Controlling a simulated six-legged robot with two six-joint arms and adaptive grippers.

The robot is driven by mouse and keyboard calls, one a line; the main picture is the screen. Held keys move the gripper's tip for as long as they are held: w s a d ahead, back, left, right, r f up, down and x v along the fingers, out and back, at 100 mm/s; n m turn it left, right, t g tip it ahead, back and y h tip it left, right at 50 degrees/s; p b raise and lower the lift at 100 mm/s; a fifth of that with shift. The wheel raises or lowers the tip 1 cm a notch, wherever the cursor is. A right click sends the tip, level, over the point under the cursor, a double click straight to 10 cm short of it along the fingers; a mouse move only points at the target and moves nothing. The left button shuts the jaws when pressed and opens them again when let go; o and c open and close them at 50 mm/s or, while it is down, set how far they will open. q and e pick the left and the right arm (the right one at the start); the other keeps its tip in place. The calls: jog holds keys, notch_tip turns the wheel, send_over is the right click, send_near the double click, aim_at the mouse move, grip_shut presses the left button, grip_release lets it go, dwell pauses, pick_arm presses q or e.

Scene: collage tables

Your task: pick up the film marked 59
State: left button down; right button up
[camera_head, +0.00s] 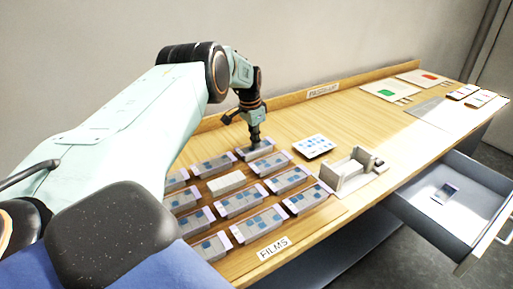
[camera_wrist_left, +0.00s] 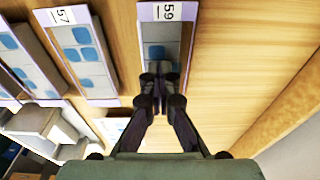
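The film marked 59 (camera_wrist_left: 161,34) is at the top of the left wrist view, a pale-edged strip with blue frames on a grey block. In the head view it lies at the back of the film rows (camera_head: 263,149), partly hidden by my gripper. My left gripper (camera_wrist_left: 161,75) points down over this film, its two fingers drawn close together over the film's near part. In the head view the gripper (camera_head: 255,141) is right at the film. I cannot tell whether the film is pinched between the fingertips. My right gripper is out of view.
The film marked 57 (camera_wrist_left: 83,55) lies beside it, with several more films around. A white block (camera_head: 226,183) sits among them. A sheet of blue dots (camera_head: 314,146) and a grey fixture (camera_head: 352,170) are to the right. An open drawer (camera_head: 418,207) sticks out at the front right.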

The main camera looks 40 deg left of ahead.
pick_arm(q)
notch_tip(320, 180, up, 10)
jog(key=p, duration=0.1)
dwell(0.6)
jog(key=c, duration=2.1)
grip_release()
jog(key=o, duration=1.7)
jog(key=shift+r, duration=0.1)
